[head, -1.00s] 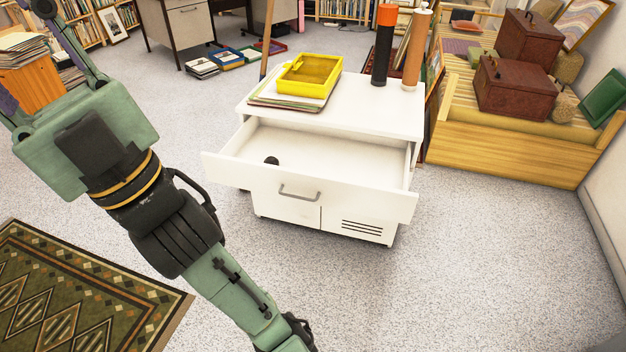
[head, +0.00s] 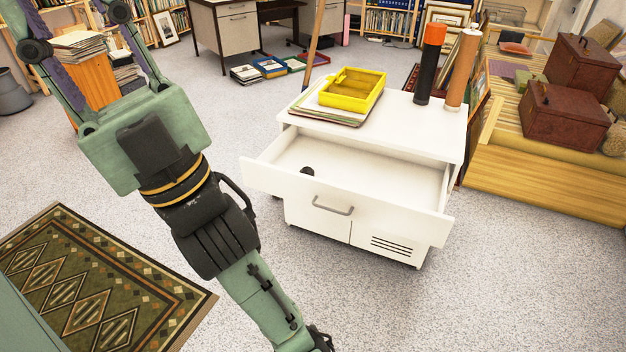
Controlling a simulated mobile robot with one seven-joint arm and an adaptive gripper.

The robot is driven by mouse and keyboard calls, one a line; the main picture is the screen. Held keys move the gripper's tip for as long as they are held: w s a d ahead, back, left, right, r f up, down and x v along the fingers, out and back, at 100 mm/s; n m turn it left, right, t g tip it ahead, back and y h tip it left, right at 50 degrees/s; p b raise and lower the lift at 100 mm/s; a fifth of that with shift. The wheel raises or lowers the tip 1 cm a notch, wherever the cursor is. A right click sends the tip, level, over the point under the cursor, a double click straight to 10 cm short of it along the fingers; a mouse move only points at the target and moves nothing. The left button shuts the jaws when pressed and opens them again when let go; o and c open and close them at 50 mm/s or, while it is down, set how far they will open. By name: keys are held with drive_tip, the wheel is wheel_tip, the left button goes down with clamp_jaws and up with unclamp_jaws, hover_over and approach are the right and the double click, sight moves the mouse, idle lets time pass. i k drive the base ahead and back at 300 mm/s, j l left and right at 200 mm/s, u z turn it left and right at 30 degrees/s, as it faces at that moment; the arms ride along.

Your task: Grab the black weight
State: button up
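The black weight (head: 308,171) is a small dark round object lying inside the open drawer, near its front left part. The drawer (head: 360,178) is white and pulled out from a white cabinet (head: 440,130). My gripper (head: 85,25) is at the upper left, with its green fingers spread apart and pointing up and away. Its fingertips are cut off by the top edge. It appears open, with nothing seen between the fingers. It is well left of the weight and apart from it. The lower part of the weight is partly hidden by the drawer front.
A yellow tray (head: 352,90) sits on papers on the cabinet top, beside black (head: 430,70) and brown (head: 463,70) cylinders. A wooden platform (head: 550,170) with brown boxes stands at right. A patterned rug (head: 100,290) lies at lower left. Floor before the cabinet is clear.

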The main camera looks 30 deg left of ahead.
sight(308, 171)
drive_tip(key=u, duration=4)
drive_tip(key=k+l+u, duration=0.15)
drive_tip(key=u, duration=1.3)
drive_tip(key=k+u, duration=0.1)
drive_tip(key=k, duration=0.85)
drive_tip(key=k+l+z, duration=0.15)
drive_tip(key=k+z, duration=0.2)
drive_tip(key=k, duration=1.55)
